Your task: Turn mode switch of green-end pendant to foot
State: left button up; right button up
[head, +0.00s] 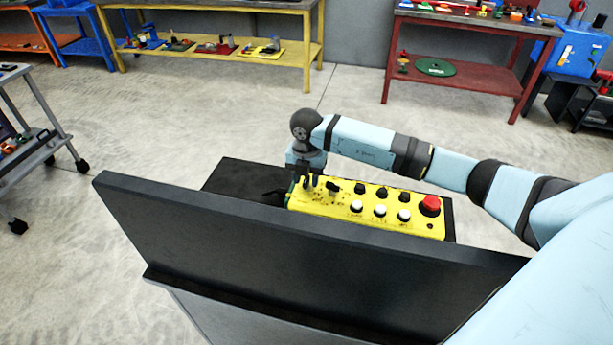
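A yellow pendant (345,215) lies on a black surface behind a dark upright panel. A red mushroom button (430,205) is at its right end, with black and white buttons in rows to the left of it. A small black knob (334,188) shows near its left part. A bit of green shows at the pendant's left end. My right gripper (307,184) points down over the left end of the pendant, at or just above its face. Its fingers hide what is beneath them, so the mode switch and its setting cannot be made out. My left gripper is not in view.
The dark panel (290,255) stands in front of the pendant and hides its near side. Black surface (232,183) is bare left of the pendant. A yellow table (215,20), a red table (470,30) and a grey cart (40,125) stand farther off on open floor.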

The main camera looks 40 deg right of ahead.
grip_shut()
jog(key=shift+r+m, duration=0.1)
jog(key=shift+m, duration=0.2)
jog(key=m+p, duration=0.1)
jog(key=m, duration=0.1)
jog(key=shift+m, duration=0.3)
jog(key=m+p, duration=0.1)
jog(key=m, duration=0.1)
jog(key=shift+m, duration=0.4)
jog(key=m+p, duration=0.1)
jog(key=m, duration=0.3)
jog(key=shift+p, duration=0.35)
jog(key=shift+m+p, duration=0.35)
jog(key=shift+m, duration=0.75)
